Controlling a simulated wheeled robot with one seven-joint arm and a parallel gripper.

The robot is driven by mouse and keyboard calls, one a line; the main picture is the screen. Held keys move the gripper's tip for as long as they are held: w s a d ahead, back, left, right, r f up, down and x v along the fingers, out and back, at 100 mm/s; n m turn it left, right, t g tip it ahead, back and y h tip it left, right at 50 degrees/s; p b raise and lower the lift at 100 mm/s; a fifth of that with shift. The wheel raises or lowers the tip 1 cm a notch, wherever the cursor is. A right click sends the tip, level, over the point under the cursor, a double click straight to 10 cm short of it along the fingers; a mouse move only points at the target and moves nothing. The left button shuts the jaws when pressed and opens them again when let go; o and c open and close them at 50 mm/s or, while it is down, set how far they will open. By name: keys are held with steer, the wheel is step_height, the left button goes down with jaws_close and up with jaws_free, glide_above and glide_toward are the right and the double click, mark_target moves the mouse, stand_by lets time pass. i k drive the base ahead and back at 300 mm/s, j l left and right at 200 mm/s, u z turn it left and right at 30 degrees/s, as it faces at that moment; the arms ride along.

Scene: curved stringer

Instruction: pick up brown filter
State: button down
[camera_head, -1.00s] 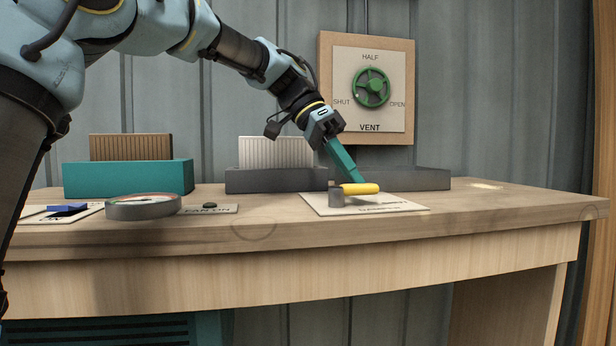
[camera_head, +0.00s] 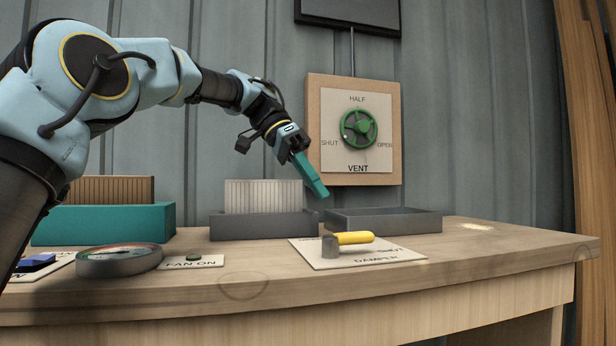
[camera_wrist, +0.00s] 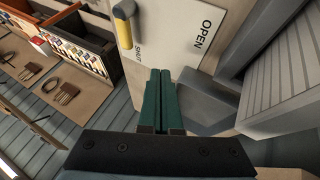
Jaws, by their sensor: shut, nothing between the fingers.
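The brown filter (camera_head: 112,190) is a pleated block standing upright in a teal holder (camera_head: 105,224) at the left back of the bench. My gripper (camera_head: 323,193) has teal fingers and is shut and empty. It is raised above the bench, over the dark grey trays and behind the yellow damper handle, well to the right of the brown filter. In the wrist view the shut fingers (camera_wrist: 161,80) point toward the damper plate. The brown filter does not show in the wrist view.
A white filter (camera_head: 264,197) stands in a grey tray (camera_head: 264,226), with an empty grey tray (camera_head: 385,222) beside it. A green vent wheel (camera_head: 359,128) is on the wall.

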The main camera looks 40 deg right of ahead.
mark_target(87, 190)
steer(key=k+j, duration=0.3)
steer(key=k, duration=0.15)
steer(key=k+j, duration=0.3)
steer(key=k, duration=0.15)
